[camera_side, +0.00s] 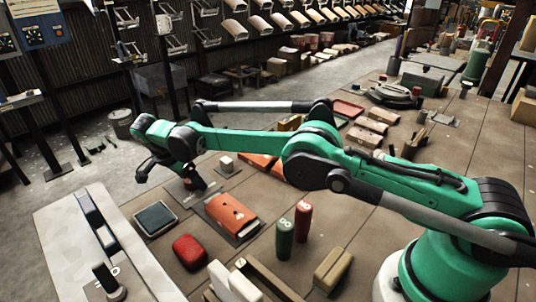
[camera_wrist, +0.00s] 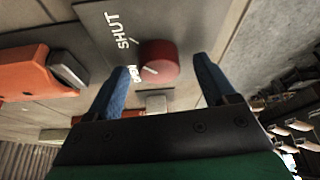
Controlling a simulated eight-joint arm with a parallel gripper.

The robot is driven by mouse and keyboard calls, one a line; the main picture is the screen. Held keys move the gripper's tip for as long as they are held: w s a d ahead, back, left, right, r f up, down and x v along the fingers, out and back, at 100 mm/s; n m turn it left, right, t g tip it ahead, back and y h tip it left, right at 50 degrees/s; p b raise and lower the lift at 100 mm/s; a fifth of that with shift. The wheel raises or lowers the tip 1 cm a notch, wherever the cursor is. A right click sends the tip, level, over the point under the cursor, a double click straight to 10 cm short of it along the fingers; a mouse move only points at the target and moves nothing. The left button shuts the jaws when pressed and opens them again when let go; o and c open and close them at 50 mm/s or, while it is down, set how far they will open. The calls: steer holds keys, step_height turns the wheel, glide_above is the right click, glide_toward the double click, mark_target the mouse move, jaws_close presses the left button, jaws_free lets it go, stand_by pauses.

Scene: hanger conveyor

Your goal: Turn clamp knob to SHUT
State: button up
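The clamp knob (camera_wrist: 163,58) is a round dark red knob on a grey plate (camera_wrist: 102,25) in the wrist view. The plate carries the white words SHUT and OPEN, each beside the knob. The white mark on the knob points towards OPEN. My gripper (camera_wrist: 160,64) is open, with one blue finger on each side of the knob. Gaps show between the fingers and the knob; I cannot tell the height of the fingertips against it. In the side view my gripper (camera_side: 168,172) reaches down over the plate, and the knob is largely hidden there.
An orange block (camera_side: 231,213) lies close to the plate, also seen in the wrist view (camera_wrist: 35,72). A dark square pad (camera_side: 155,218), a red rounded block (camera_side: 189,251) and green (camera_side: 284,238) and red (camera_side: 303,220) cylinders stand nearer. A small pale cube (camera_side: 226,163) sits behind.

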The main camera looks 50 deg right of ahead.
steer(key=shift+a+r, duration=0.1)
steer(key=shift+v, duration=2.75)
